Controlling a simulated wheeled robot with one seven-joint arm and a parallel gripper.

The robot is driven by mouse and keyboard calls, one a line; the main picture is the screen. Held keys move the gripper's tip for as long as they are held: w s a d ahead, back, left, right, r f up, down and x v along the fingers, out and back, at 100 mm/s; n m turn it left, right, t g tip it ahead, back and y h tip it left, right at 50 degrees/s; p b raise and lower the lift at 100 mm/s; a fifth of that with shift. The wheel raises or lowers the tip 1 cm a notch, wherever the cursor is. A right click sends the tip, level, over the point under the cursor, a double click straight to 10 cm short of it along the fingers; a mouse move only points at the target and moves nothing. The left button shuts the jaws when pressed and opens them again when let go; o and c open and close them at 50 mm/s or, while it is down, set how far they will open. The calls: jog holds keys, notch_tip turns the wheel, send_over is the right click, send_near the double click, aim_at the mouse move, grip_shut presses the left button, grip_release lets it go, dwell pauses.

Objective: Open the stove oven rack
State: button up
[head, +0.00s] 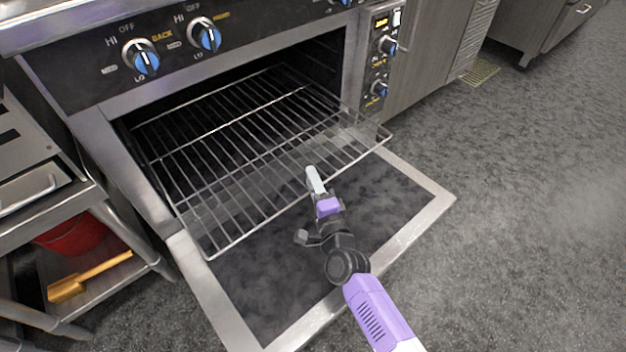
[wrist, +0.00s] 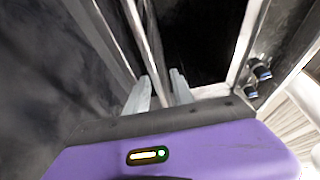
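The oven rack (head: 235,150) is a wire shelf. It sits slid well out of the oven cavity (head: 300,70), over the lowered oven door (head: 385,195). My gripper (head: 314,178) is at the rack's front rail, right of its middle. In the wrist view, a metal bar of the rack (wrist: 150,45) runs between the two close-set fingers (wrist: 162,92), which appear shut on it. The exact contact at the fingertips is hard to make out.
The stove's control panel with blue knobs (head: 141,57) is above the oven. A metal cart (head: 20,240) with a red pot (head: 72,235) and a wooden tool (head: 90,277) stands at the left. The grey floor (head: 520,220) at the right is clear.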

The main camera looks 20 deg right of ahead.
jog(key=s+p, duration=0.1)
jog(key=s, duration=0.6)
jog(key=shift+s+a, duration=0.35)
dwell(0.4)
